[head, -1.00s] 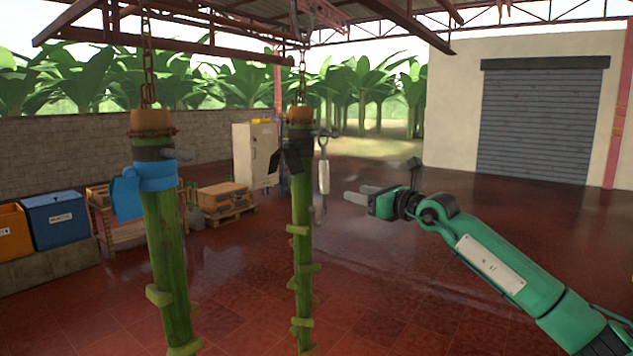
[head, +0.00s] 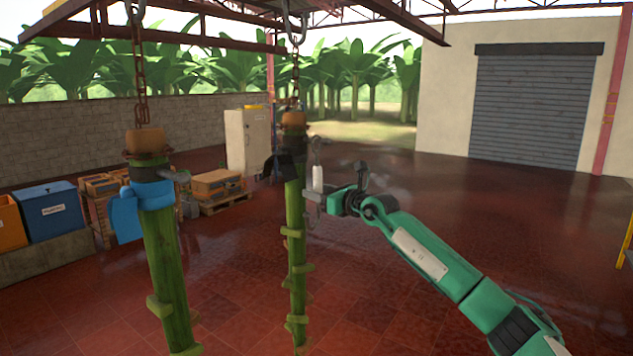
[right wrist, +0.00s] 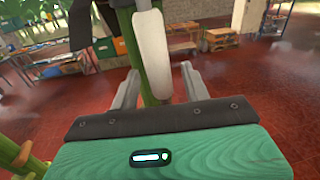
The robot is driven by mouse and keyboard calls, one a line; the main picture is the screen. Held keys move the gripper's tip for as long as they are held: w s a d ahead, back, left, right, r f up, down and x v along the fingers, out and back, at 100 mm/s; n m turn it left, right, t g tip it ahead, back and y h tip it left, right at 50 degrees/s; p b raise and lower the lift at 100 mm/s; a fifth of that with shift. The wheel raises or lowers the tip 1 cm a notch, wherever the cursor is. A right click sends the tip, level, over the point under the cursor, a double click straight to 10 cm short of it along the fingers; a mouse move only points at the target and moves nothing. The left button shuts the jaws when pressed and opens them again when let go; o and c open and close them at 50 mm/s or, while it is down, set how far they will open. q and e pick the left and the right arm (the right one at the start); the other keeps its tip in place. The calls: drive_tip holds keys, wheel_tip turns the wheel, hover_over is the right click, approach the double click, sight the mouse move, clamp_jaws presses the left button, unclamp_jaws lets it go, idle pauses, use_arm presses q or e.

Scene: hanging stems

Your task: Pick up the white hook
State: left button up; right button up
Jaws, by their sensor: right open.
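The white hook (head: 318,178) hangs beside the right-hand green stem (head: 296,225), just below its dark clamp. In the right wrist view, my right gripper (right wrist: 157,85) is open, with one finger on each side of the hook's lower end. Contact cannot be told. My left gripper is not in view.
Another green stem (head: 165,260) with a blue wrap (head: 142,207) hangs at the left. Both stems hang on chains. A blue bin (head: 52,212), wooden crates (head: 217,186) and a pale cabinet (head: 246,142) stand behind. The red floor at the right is clear.

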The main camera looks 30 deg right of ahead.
drive_tip(key=shift+w+a, duration=0.1)
drive_tip(key=shift+w, duration=0.25)
drive_tip(key=shift+c, duration=0.2)
clamp_jaws()
drive_tip(key=shift+r, duration=0.1)
